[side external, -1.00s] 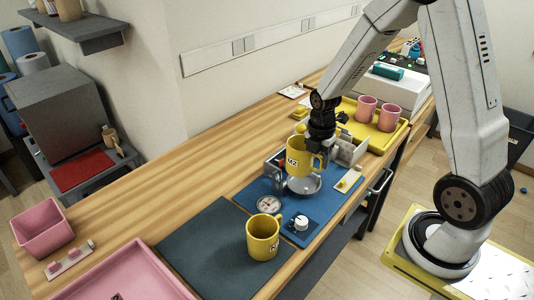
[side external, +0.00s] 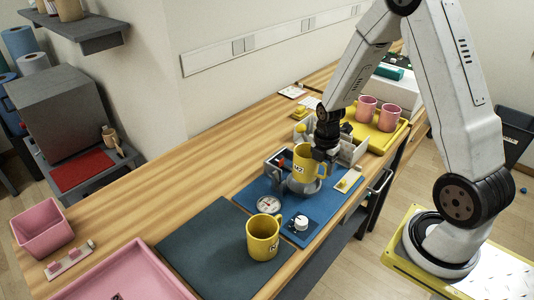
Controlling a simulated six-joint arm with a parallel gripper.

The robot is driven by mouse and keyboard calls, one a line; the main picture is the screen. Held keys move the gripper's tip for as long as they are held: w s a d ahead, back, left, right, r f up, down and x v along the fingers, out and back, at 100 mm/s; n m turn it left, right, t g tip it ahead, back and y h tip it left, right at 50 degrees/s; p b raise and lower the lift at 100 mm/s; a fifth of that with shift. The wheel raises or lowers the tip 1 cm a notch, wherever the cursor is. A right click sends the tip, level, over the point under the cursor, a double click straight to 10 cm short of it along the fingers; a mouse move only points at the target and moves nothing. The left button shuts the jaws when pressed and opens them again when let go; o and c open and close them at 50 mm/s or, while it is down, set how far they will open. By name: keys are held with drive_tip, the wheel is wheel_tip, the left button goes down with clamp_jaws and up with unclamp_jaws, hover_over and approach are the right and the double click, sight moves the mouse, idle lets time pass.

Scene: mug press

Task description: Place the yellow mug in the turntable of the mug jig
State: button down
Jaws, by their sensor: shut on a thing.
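A yellow mug (side external: 304,164) with a dark label is upright in my gripper (side external: 322,156), which is shut on it at its right, handle side. The mug is at the grey round turntable (side external: 303,188) of the mug jig, on the blue mat (side external: 326,208). Its base looks to be at or just above the turntable; I cannot tell whether they touch. A second yellow mug (side external: 262,238) stands upright on the dark mat (side external: 205,255) nearer the camera, apart from my gripper. The gripper's fingertips are partly hidden by the mug.
A dial gauge (side external: 268,204) and a white knob (side external: 301,223) sit on the jig's near side. A yellow tray (side external: 390,143) with two pink mugs (side external: 367,108) stands behind. A pink tray (side external: 125,275) is at front left. Bare wood lies left of the mats.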

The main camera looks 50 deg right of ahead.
drive_tip(key=shift+f, duration=0.2)
drive_tip(key=shift+f, duration=1.75)
drive_tip(key=shift+f, duration=0.1)
drive_tip(key=shift+c, duration=0.3)
unclamp_jaws()
drive_tip(key=shift+r, duration=6.1)
drive_tip(key=shift+a, duration=0.15)
